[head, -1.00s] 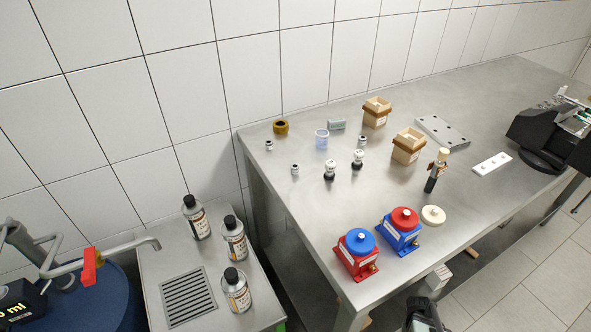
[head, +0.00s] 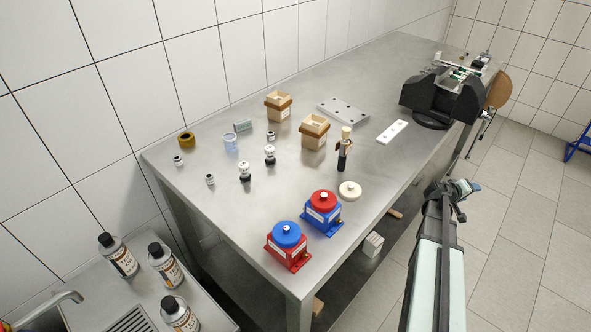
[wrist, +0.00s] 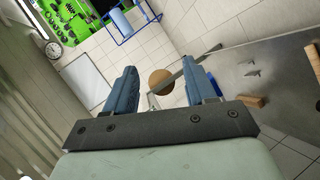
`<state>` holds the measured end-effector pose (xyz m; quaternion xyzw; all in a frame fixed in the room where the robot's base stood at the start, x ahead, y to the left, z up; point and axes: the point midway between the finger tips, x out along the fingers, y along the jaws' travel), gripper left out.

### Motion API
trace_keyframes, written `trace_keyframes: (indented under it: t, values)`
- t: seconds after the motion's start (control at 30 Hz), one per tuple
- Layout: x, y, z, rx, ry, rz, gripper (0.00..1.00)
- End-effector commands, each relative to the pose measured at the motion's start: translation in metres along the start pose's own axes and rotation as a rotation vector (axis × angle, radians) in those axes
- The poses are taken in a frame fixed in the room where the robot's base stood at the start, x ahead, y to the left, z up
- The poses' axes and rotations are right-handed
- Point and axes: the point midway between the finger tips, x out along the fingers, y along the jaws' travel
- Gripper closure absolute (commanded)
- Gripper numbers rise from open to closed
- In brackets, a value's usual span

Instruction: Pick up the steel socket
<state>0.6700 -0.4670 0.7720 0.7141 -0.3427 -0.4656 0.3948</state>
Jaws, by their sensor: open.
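Small steel socket-like pieces stand on the steel table (head: 225,235): one near its left edge (head: 178,160), one closer to the front (head: 210,180), and one beside the cardboard boxes (head: 270,135). Which one is the steel socket I cannot tell at this size. My gripper (head: 458,188) is off the table's right side, above the floor, far from these pieces. In the wrist view my gripper (wrist: 162,78) is open, with nothing between its fingers, and no socket shows there.
Two black-and-white fittings (head: 245,172), a clear beaker (head: 230,141), a brown ring (head: 186,139) and two boxes (head: 314,132) stand near the sockets. Red and blue pumps (head: 288,247) sit at the front edge. A dark-handled tool (head: 344,150) stands upright. A black machine (head: 440,98) occupies the far end.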

Motion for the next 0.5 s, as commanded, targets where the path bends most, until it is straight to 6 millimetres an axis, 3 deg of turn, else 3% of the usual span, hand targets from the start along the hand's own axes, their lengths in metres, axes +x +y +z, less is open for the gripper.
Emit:
trace_keyframes:
  t: [0.03, 0.2, 0.37, 0.5]
  values:
    - [0.005, 0.027, -0.01, 0.005, 0.019, 0.042, 0.45]
    - [0.0, 0.089, -0.04, 0.025, 0.076, 0.149, 0.45]
    - [-0.025, 0.129, -0.077, 0.089, 0.132, 0.219, 0.45]
    - [-0.066, 0.147, -0.12, 0.2, 0.191, 0.256, 0.45]
